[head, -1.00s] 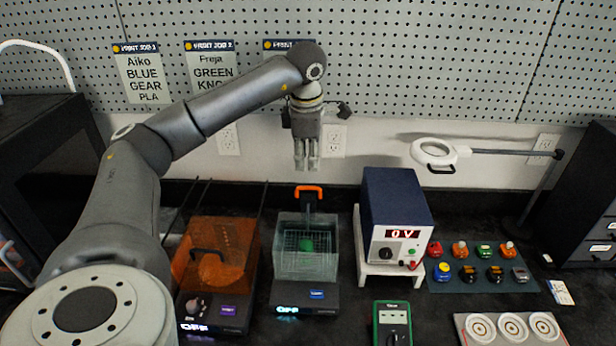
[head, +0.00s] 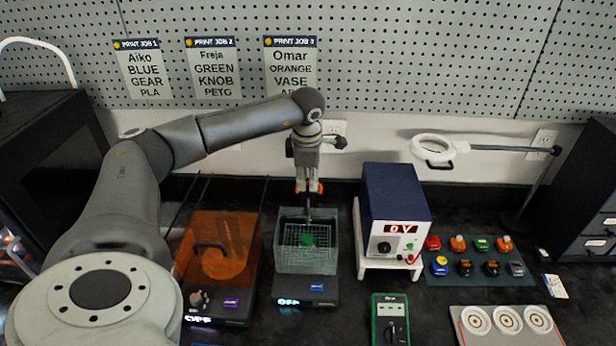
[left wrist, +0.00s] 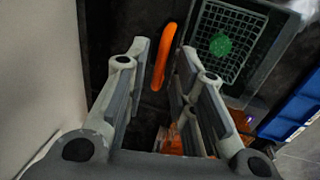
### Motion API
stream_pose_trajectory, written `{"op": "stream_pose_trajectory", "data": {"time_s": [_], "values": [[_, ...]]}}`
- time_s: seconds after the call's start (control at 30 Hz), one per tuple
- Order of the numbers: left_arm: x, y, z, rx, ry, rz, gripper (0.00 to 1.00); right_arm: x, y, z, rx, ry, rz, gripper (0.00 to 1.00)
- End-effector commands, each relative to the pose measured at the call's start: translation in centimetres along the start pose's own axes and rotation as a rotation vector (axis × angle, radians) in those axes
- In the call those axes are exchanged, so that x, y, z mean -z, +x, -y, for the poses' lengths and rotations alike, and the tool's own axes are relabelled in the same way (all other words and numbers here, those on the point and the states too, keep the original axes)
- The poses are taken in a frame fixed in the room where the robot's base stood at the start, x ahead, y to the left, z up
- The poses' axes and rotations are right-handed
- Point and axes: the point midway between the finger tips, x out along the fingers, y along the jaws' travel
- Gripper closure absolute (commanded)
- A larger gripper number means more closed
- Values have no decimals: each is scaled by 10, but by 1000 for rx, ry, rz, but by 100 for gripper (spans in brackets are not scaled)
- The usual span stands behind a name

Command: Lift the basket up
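The wire basket (head: 292,236) sits inside a clear-walled tank (head: 304,268) with a green piece (head: 307,240) in it. Its orange handle (head: 318,187) stands up at the tank's back. My left gripper (head: 307,188) points down at the handle from above. In the left wrist view, the orange handle (left wrist: 164,56) lies between the spread fingers of the open left gripper (left wrist: 161,62), and the basket mesh (left wrist: 228,38) shows beyond them. Whether the fingers touch the handle is unclear. My right gripper is not in view.
An orange-covered machine (head: 222,245) stands close left of the tank. A blue power supply (head: 395,205) on a white stand is at its right. A green multimeter (head: 390,318) lies in front, and a lamp arm (head: 500,150) reaches in at the right.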

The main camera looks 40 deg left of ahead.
Motion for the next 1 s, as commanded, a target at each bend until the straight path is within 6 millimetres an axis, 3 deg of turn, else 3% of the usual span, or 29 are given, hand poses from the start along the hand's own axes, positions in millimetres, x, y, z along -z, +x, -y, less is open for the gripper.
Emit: {"op": "stream_pose_trajectory", "data": {"time_s": [0.03,0.13,0.47,0.57,0.83,0.97,1.0], "values": [[0,0,0,0,0,0,87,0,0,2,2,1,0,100],[0,0,0,0,0,0,99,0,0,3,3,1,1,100],[0,-1,0,0,0,1,100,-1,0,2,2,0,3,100],[0,-12,-3,-1,-1,1,100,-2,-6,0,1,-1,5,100],[-1,-68,-15,-7,-2,5,100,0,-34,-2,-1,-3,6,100],[-1,-76,-16,-3,-1,2,100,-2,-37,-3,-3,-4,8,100],[0,-73,-15,-2,-1,1,95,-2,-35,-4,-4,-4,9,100]]}}
